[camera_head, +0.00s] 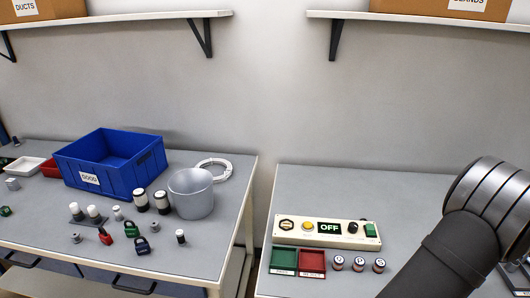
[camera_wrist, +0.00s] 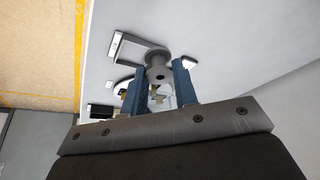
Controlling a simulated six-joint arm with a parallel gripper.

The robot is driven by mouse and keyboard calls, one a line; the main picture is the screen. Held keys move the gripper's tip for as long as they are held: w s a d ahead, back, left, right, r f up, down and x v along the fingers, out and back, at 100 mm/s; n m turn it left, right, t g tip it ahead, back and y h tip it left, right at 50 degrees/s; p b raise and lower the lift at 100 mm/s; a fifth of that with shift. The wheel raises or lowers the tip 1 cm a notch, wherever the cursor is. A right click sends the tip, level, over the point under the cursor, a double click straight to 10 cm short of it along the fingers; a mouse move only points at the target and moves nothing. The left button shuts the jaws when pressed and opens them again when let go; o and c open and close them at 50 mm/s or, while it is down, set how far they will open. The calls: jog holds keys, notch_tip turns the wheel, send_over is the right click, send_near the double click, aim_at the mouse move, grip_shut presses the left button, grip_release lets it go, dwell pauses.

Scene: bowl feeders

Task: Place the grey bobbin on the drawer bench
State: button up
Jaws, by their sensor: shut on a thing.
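The grey bobbin (camera_wrist: 158,66) is between the two blue fingers of my gripper (camera_wrist: 160,82) in the wrist view, with a flange toward the camera. My gripper is shut on it. The drawer bench (camera_head: 185,245) is the grey-topped table at the left in the head view, with drawer handles along its front. My arm rises at the right of the head view; the gripper and held bobbin are out of that picture.
On the drawer bench are a blue bin (camera_head: 112,165), a grey pot (camera_head: 191,193), a white coil (camera_head: 214,168), padlocks (camera_head: 131,229) and small cylinders. A control panel (camera_head: 326,232) and red tray (camera_head: 312,262) are on the right bench. A gap separates the benches.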

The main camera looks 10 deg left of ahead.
jog(key=r, duration=0.6)
jog(key=shift+w+a, duration=0.3)
jog(key=shift+w, duration=0.1)
jog(key=w+a+n+t+y, duration=0.15)
jog(key=w+a+n, duration=0.35)
jog(key=w+a, duration=1.9)
jog(key=w+a+n+y, duration=0.15)
jog(key=w+a, duration=0.25)
jog(key=a, duration=1.4)
jog(key=w+a+n, duration=0.3)
jog(key=w+a, duration=0.2)
jog(key=a, duration=1.3)
jog(key=s+a+n+y, duration=0.1)
jog(key=s+a+n, duration=0.15)
jog(key=a, duration=1.25)
jog(key=s+a+n+y, duration=0.15)
jog(key=s+a, duration=0.25)
jog(key=a, duration=1.2)
jog(key=s+a+n+g, duration=0.1)
jog(key=s+a+n, duration=0.1)
jog(key=s+a, duration=0.9)
jog(key=s+a+n, duration=0.3)
jog(key=s+a, duration=0.4)
jog(key=a, duration=0.8)
jog(key=shift+y, duration=0.45)
notch_tip(320, 180, down, 11)
jog(key=shift+r, duration=0.15)
jog(key=shift+f, duration=2.15)
